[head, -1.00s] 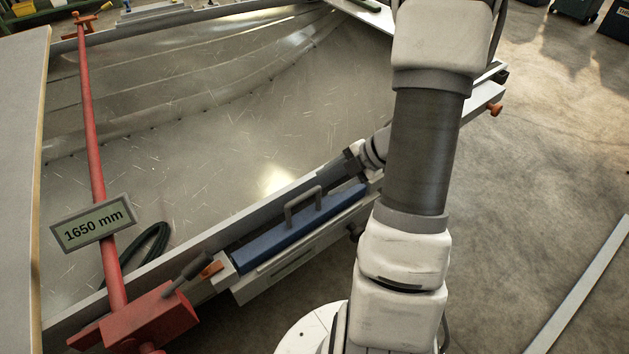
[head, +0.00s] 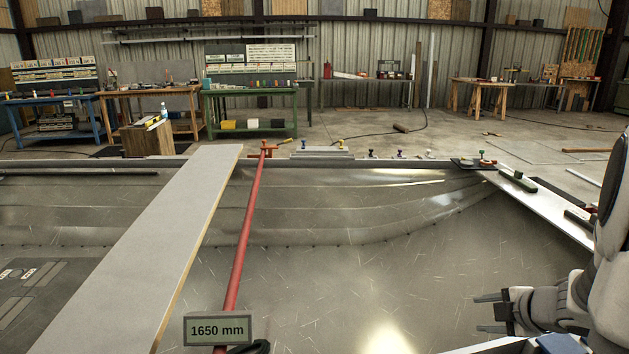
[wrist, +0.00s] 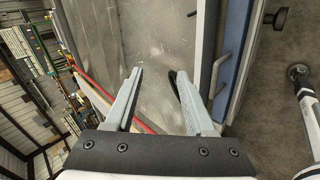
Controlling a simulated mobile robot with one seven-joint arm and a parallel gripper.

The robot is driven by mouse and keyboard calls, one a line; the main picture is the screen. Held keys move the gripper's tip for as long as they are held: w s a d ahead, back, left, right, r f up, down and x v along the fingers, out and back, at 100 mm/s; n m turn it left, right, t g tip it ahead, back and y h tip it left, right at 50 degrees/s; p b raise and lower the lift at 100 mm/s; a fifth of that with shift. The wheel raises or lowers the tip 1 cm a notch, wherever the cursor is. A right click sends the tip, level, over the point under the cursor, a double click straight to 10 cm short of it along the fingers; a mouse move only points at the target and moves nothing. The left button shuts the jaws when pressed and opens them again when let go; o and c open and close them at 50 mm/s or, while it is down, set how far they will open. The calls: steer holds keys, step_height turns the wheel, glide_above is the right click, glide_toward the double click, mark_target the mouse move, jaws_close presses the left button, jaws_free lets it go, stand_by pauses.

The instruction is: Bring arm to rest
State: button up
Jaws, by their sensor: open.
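My gripper (head: 486,313) shows at the lower right of the head view, over the near right part of the bare metal hull (head: 330,290). In the wrist view its two fingers (wrist: 158,98) stand apart with nothing between them. Part of my arm (head: 610,240) rises at the right edge of the head view. The blue box with a grey handle (wrist: 232,60) lies to the right of the fingers in the wrist view.
A red bar (head: 243,240) with a "1650 mm" sign (head: 217,330) spans the hull. A grey plank (head: 150,250) lies across it to the left. Clamps and tools sit on the far rim and right board (head: 545,208). Workbenches (head: 250,105) stand along the back wall.

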step_height(320, 180, up, 11)
steer(key=w+m+t+h, duration=0.2)
steer(key=m+h, duration=0.3)
steer(key=m, duration=0.1)
steer(key=s+a+r+m+g+h, duration=0.1)
steer(key=s+a+r+m+g, duration=0.1)
steer(key=s+a+r+m, duration=0.3)
steer(key=s+a+f+m+g+y, duration=0.25)
steer(key=s+a+m+y, duration=0.3)
steer(key=s+a, duration=1.15)
step_height(320, 180, up, 17)
steer(key=w+p, duration=0.1)
steer(key=p, duration=1.5)
steer(key=shift+w+a+m+p, duration=0.3)
steer(key=shift+a+m+p, duration=0.05)
steer(key=shift+a+m, duration=0.1)
